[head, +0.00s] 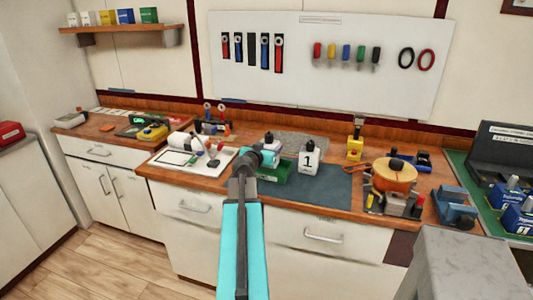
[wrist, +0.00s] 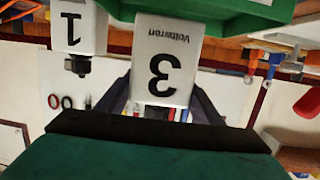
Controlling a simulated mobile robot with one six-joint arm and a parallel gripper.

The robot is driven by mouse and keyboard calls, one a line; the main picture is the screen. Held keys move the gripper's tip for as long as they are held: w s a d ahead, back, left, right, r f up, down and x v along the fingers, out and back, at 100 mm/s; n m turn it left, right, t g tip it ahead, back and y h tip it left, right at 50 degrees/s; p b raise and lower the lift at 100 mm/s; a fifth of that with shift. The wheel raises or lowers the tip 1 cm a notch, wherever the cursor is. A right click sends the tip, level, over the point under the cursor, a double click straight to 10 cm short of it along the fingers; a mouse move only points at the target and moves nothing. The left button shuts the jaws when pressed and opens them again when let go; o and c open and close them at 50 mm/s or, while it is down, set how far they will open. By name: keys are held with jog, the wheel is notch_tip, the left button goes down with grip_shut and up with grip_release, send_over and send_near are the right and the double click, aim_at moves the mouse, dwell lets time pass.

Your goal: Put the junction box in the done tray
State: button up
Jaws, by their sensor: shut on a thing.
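My gripper (head: 262,156) is over the middle of the workbench. In the wrist view its fingers (wrist: 162,105) are shut on a white box marked 3 (wrist: 163,65), which appears upside down there. In the head view the gripper partly hides this white box (head: 271,143). I cannot tell which thing is the junction box by name. A green tray (head: 278,175) lies just below and right of the gripper; its green side (wrist: 225,18) shows next to the held box in the wrist view. I cannot tell whether the box touches it. No label for the done tray is readable.
A white box marked 1 (head: 308,160) stands close right of the gripper. A white board (head: 168,158) with small parts lies left. An orange spool (head: 394,175) and a yellow item (head: 355,148) stand right. The dark mat (head: 325,186) has free room.

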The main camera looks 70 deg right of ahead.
jog(key=shift+w, duration=0.1)
jog(key=shift+w+d, duration=0.3)
jog(key=shift+w, duration=0.15)
jog(key=shift+w+f, duration=0.1)
jog(key=shift+f, duration=0.1)
jog(key=shift+f+p, duration=0.6)
jog(key=shift+f, duration=0.95)
jog(key=shift+f+b, duration=0.15)
jog(key=shift+b, duration=0.15)
jog(key=o, duration=1.6)
jog(key=shift+c, duration=0.2)
jog(key=shift+r+p, duration=0.2)
jog(key=shift+p, duration=0.2)
